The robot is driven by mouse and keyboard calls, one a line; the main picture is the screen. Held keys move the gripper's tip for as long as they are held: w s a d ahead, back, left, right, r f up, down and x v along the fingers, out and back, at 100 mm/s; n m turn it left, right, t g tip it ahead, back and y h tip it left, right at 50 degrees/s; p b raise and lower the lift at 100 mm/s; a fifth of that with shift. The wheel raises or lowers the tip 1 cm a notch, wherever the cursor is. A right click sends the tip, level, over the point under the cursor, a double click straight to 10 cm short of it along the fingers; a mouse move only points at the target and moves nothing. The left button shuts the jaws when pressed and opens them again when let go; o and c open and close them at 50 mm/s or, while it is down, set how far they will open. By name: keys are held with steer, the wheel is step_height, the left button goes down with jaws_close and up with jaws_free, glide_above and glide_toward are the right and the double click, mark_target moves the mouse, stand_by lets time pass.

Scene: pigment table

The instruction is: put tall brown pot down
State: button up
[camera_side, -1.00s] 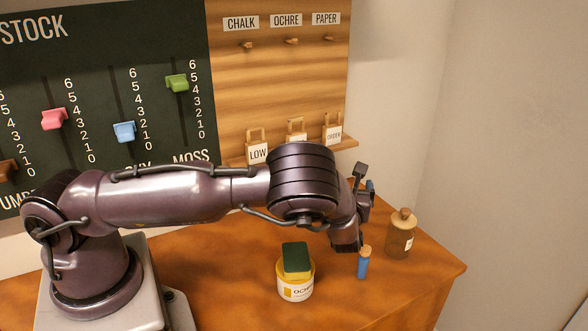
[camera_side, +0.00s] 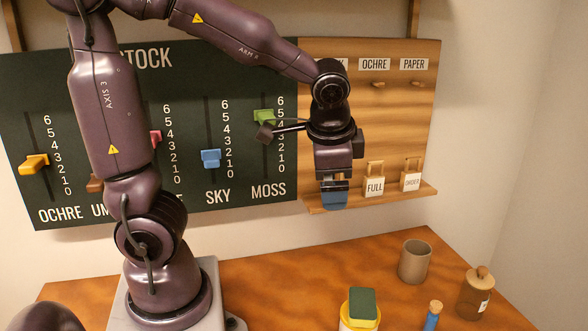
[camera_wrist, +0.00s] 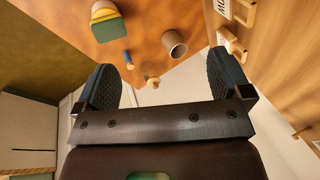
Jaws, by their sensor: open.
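Two brownish vessels stand upright on the table: an open taupe pot (camera_side: 415,262), and to its right a brown jar (camera_side: 475,295) with a round cork lid and a white label. I cannot tell for certain which one is the tall brown pot. The wrist view shows the open pot (camera_wrist: 174,44) and, below it, the lidded jar (camera_wrist: 152,82). My gripper (camera_side: 334,199) is raised in front of the board, left of both vessels and well above the table. Its two dark fingers (camera_wrist: 165,85) are wide apart with nothing held between them.
A yellow-topped jar with a green sponge (camera_side: 362,304) stands at the front. A small corked blue vial (camera_side: 432,316) is between it and the lidded jar. The table (camera_side: 270,290) is clear at left.

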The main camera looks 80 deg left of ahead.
steer(key=s+d+r+n+t+h, duration=0.3)
steer(key=s+d+r, duration=0.1)
steer(key=s, duration=0.4)
steer(key=shift+d+r+h, duration=0.15)
steer(key=shift+d+h, duration=0.15)
steer(key=shift+d, duration=0.6)
